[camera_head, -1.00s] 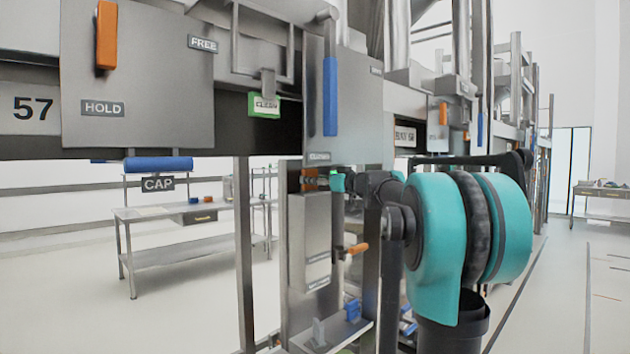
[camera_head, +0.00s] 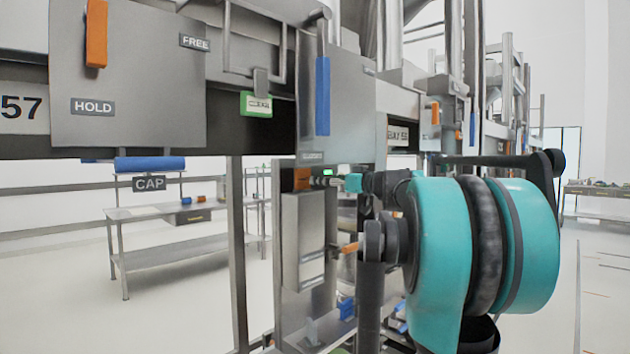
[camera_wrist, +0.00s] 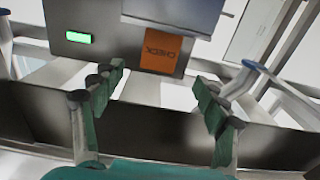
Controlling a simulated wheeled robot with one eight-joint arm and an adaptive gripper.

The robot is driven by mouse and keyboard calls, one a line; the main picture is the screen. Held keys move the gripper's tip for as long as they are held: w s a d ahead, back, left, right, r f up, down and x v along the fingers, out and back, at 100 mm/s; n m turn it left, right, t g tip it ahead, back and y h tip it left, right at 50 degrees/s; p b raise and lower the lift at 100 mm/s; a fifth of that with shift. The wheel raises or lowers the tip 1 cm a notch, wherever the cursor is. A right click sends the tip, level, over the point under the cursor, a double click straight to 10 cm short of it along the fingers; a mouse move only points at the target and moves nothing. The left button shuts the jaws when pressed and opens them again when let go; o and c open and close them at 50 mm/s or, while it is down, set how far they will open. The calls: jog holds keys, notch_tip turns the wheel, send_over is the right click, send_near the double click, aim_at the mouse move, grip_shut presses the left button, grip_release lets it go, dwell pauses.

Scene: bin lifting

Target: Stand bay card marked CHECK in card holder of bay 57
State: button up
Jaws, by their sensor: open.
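The orange CHECK card (camera_wrist: 161,50) sits against a grey panel in the wrist view, its lettering upside down. In the head view an orange patch (camera_head: 302,178), apparently this card, shows below the large grey plate. My gripper (camera_wrist: 160,93) is open, with a finger on each side below the card in the picture and nothing between them. In the head view my gripper (camera_head: 353,182) is small, right of the orange patch, its fingers partly hidden. The bay 57 sign (camera_head: 22,107) is at the far left. A green-bordered card (camera_head: 257,104) hangs under a grey clip (camera_head: 261,80) on the dark beam.
A lit green indicator (camera_head: 327,172) is near the orange patch; it also shows in the wrist view (camera_wrist: 79,37). An orange handle (camera_head: 347,248) and a grey box (camera_head: 304,240) are below. HOLD plate (camera_head: 128,70) and blue CAP roll (camera_head: 150,163) are left. A workbench (camera_head: 185,213) stands behind.

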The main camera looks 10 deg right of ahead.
jog(key=v, duration=0.3)
jog(key=shift+s+d, duration=0.2)
jog(key=shift+s, duration=0.05)
jog(key=s+a+f+m+g+h, duration=0.1)
jog(key=s+a+f+g, duration=0.2)
jog(key=f, duration=0.7)
jog(key=s+a+f+m+g+h, duration=0.1)
jog(key=s+a+f+g, duration=0.3)
jog(key=f, duration=0.6)
jog(key=s+a+f+h, duration=0.15)
jog(key=s+f, duration=0.35)
jog(key=f, duration=0.6)
jog(key=s+d+f+m+g+h, duration=0.1)
jog(key=s+d+f+m+h, duration=0.1)
jog(key=s+f, duration=0.8)
jog(key=s+d+f+m+g+h, duration=0.2)
jog(key=s+f+h, duration=0.3)
jog(key=s+f, duration=0.5)
notch_tip(320, 180, down, 4)
jog(key=shift+d+r+m, duration=0.1)
jog(key=shift+d+m, duration=0.5)
jog(key=shift+d, duration=0.15)
